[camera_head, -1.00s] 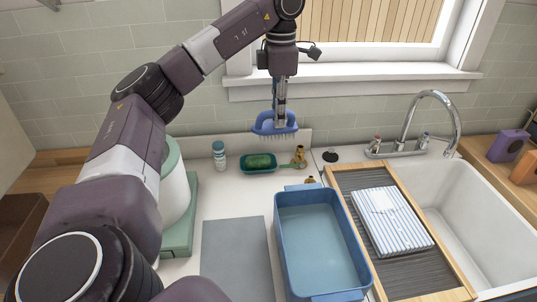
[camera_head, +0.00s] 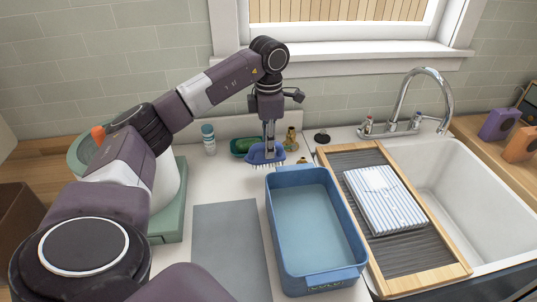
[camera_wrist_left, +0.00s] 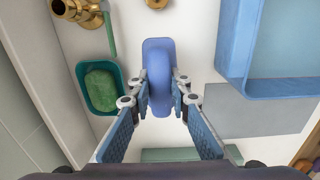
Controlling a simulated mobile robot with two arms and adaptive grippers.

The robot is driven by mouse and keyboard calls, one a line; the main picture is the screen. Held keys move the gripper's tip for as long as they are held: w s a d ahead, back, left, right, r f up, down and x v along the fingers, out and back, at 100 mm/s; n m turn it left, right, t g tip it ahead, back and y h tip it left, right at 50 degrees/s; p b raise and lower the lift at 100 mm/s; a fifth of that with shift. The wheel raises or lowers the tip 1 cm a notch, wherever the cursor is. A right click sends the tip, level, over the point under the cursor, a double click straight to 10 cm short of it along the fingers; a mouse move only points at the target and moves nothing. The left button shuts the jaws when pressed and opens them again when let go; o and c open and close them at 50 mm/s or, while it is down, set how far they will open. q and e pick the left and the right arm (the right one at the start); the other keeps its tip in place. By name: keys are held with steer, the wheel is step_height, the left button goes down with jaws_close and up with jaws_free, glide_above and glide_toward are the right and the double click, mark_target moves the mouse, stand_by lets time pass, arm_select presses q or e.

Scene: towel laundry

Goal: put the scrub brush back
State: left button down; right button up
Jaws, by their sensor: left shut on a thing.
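The blue scrub brush (camera_head: 259,157) is in my left gripper (camera_head: 269,146), bristles down, low over the back of the counter. I cannot tell whether the bristles touch the counter. In the left wrist view, the fingers (camera_wrist_left: 161,103) stand on both sides of the brush's handle (camera_wrist_left: 158,62). A dark green dish (camera_head: 235,153) with a green sponge or soap is behind and left of the brush, partly hidden by it. The dish (camera_wrist_left: 82,77) shows apart from the brush in the left wrist view. My right gripper is not in view.
A blue basin (camera_head: 318,277) stands right of and in front of the brush. A white-and-blue bottle (camera_head: 208,139) stands at the left, brass fittings (camera_head: 291,139) behind. A grey mat (camera_head: 230,245) lies in front. A rack with a striped towel (camera_head: 384,199) is beside the sink (camera_head: 470,190).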

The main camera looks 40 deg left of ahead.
arm_select(q)
step_height(320, 180, down, 3)
steer(key=shift+f, duration=0.25)
steer(key=c, duration=1.8)
jaws_free()
steer(key=shift+f, duration=0.15)
